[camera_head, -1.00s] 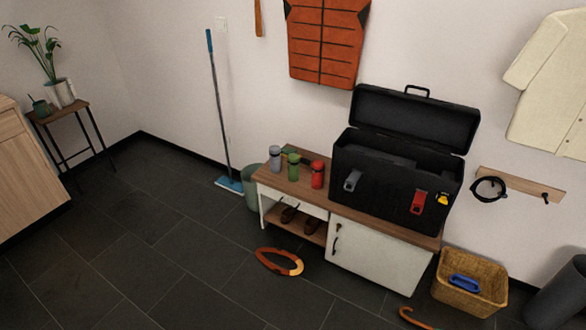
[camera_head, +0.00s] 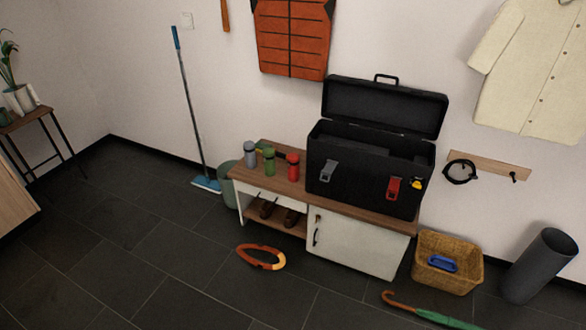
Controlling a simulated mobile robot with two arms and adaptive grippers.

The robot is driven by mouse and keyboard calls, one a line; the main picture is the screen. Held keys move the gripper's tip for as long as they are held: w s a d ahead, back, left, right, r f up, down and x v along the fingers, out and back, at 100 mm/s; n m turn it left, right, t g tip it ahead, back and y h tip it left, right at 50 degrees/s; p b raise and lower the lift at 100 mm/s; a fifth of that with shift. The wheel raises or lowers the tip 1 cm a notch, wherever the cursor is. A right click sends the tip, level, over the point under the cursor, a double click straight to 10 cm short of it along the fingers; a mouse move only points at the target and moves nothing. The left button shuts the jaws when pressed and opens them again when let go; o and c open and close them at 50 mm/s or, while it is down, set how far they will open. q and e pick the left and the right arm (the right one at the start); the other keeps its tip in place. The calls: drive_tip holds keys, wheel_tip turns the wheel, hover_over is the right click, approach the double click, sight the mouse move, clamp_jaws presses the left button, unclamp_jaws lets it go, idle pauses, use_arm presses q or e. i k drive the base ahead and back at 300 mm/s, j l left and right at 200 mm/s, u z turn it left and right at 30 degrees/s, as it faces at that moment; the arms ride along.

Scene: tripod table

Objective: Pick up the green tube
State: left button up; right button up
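The green tube (camera_head: 269,162) stands upright on the wooden top of a low bench cabinet (camera_head: 240,174). It is between a grey tube (camera_head: 250,153) on its left and a red tube (camera_head: 293,167) on its right. A small dark green item (camera_head: 262,143) lies partly hidden behind them. Neither of my grippers shows in the head view.
A large open black toolbox (camera_head: 365,175) stands right of the tubes. On the floor are an orange ring-like object (camera_head: 262,257), a wicker basket (camera_head: 448,273), a green umbrella (camera_head: 440,317), a bin (camera_head: 229,185) and a mop (camera_head: 206,184). The floor at front left is clear.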

sight(269, 165)
drive_tip(key=i+j, duration=0.25)
drive_tip(key=i, duration=0.15)
drive_tip(key=i+j, duration=0.3)
drive_tip(key=i, duration=0.15)
drive_tip(key=i+j, duration=0.25)
drive_tip(key=i, duration=0.15)
